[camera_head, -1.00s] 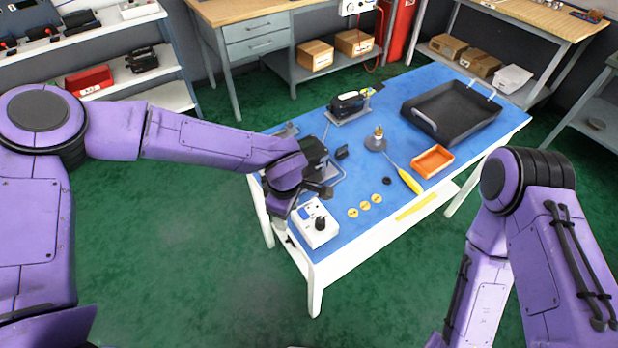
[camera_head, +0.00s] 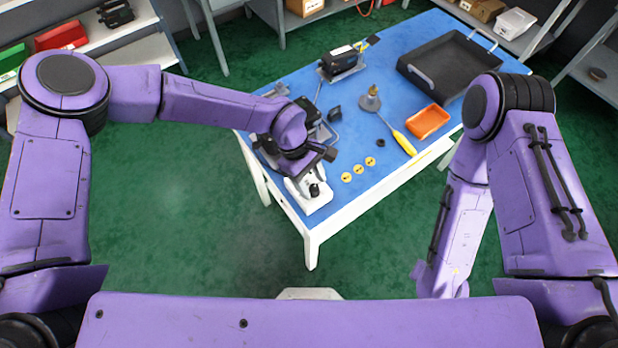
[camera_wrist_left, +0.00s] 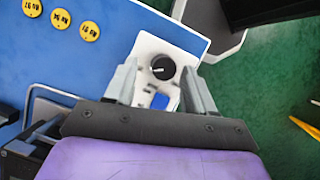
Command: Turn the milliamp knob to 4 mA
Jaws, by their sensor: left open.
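The milliamp knob (camera_head: 314,190) is a round black knob on a small white box (camera_head: 318,206) near the front left corner of the blue-topped table. In the left wrist view the knob (camera_wrist_left: 163,67) shows a white pointer line aimed to the left; no scale is readable. A blue patch (camera_wrist_left: 159,101) lies beside it on the box (camera_wrist_left: 148,46). My left gripper (camera_wrist_left: 161,72) is open, with one grey finger on each side of the knob in that view. Contact cannot be told. In the head view my left wrist partly covers the box. My right gripper is out of sight.
Several yellow discs (camera_head: 358,169) lie right of the box. Beyond are a yellow-handled tool (camera_head: 404,143), an orange tray (camera_head: 428,121), a black tray (camera_head: 430,75) and a black device (camera_head: 343,63). Dark equipment (camera_wrist_left: 18,158) sits close to my left wrist.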

